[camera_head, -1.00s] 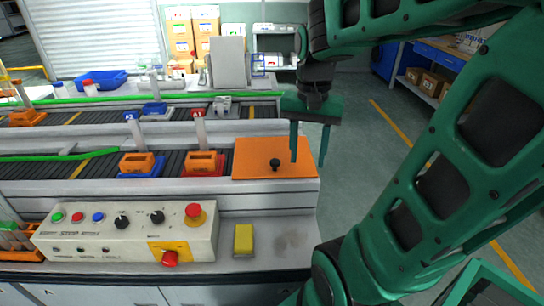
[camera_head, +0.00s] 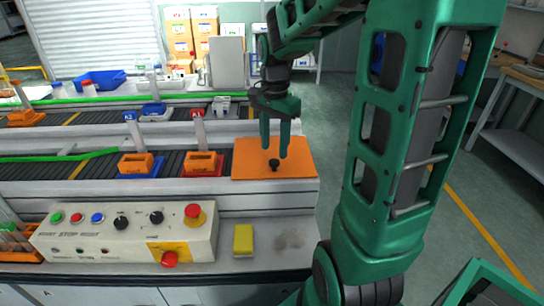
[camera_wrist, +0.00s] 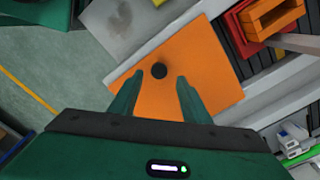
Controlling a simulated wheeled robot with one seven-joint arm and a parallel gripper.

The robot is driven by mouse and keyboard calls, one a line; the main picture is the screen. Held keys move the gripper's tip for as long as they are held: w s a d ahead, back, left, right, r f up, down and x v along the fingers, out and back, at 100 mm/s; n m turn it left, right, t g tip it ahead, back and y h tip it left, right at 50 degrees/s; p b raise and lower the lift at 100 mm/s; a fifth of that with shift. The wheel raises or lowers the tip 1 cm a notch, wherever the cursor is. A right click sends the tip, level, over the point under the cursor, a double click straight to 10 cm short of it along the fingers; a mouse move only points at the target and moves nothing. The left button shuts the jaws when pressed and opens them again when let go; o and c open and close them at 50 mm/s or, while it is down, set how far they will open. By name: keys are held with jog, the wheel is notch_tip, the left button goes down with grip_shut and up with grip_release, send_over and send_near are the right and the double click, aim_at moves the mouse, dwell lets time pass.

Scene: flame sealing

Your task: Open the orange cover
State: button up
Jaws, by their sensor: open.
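The orange cover (camera_head: 295,157) is a flat plate lying closed at the right end of the near conveyor. A small black knob (camera_head: 274,164) stands on it. My gripper (camera_head: 274,153) is over the cover with its fingers pointing down close to the knob. In the wrist view my green fingers (camera_wrist: 156,92) are open and apart. There the knob (camera_wrist: 159,71) shows just beyond the fingertips, roughly centred between them, with the orange cover (camera_wrist: 195,65) below. Nothing is held. I cannot tell how high the fingertips are above the cover.
A control box (camera_head: 130,234) with buttons stands in front, beside a yellow block (camera_head: 243,240). Orange holders in a blue tray (camera_head: 140,171) and a red tray (camera_head: 203,171) sit on the conveyor left of the cover. Open floor lies to the right.

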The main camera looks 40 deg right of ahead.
aim_at(274, 161)
jog(key=shift+f, duration=2.2)
jog(key=shift+r, duration=0.1)
grip_shut()
